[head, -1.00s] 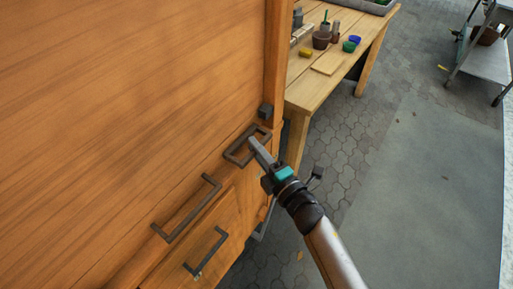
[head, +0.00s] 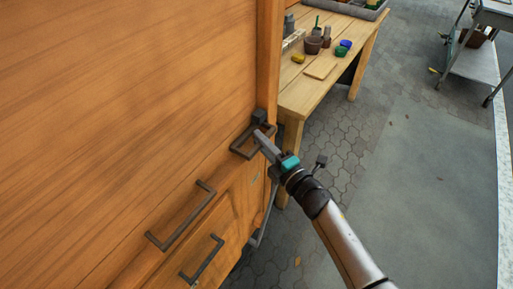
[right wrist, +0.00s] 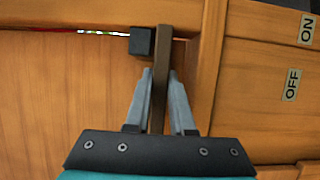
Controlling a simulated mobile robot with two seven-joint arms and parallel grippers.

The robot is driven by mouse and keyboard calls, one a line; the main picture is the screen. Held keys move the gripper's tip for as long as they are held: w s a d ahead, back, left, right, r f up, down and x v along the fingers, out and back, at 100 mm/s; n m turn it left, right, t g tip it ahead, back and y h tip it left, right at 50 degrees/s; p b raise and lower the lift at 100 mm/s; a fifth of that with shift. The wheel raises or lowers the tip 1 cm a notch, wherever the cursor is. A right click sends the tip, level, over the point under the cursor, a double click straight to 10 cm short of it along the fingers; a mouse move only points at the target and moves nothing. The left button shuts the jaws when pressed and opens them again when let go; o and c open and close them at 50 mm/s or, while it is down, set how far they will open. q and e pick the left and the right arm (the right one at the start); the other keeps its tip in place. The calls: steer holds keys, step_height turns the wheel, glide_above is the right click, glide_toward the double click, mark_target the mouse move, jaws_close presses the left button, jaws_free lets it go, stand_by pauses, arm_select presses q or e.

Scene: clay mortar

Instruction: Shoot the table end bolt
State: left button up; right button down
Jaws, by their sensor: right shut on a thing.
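The table end bolt shows as a dark rectangular handle (head: 240,143) on the wooden panel, near its right edge. A small dark block (head: 258,116) sits just above it. My right gripper (head: 262,137) reaches in from the lower right and is shut on the bolt handle. In the right wrist view the dark handle bar (right wrist: 161,60) runs between the two grey fingers (right wrist: 160,100), with the dark block (right wrist: 142,41) close at its left. The fingers hide part of the bar. My left gripper is not in view.
Labels "OFF" (right wrist: 292,85) and "ON" (right wrist: 306,29) are on the wood at the right. Two more dark handles (head: 180,218) (head: 203,260) are lower on the panel. A wooden workbench (head: 315,92) with pots stands behind. The paved floor (head: 440,190) at right is clear.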

steer(key=shift+w+d, duration=0.1)
steer(key=shift+d, duration=0.1)
steer(key=c, duration=0.8)
jaws_free()
steer(key=shift+o, duration=0.2)
steer(key=p+v, duration=0.1)
steer(key=v, duration=1.4)
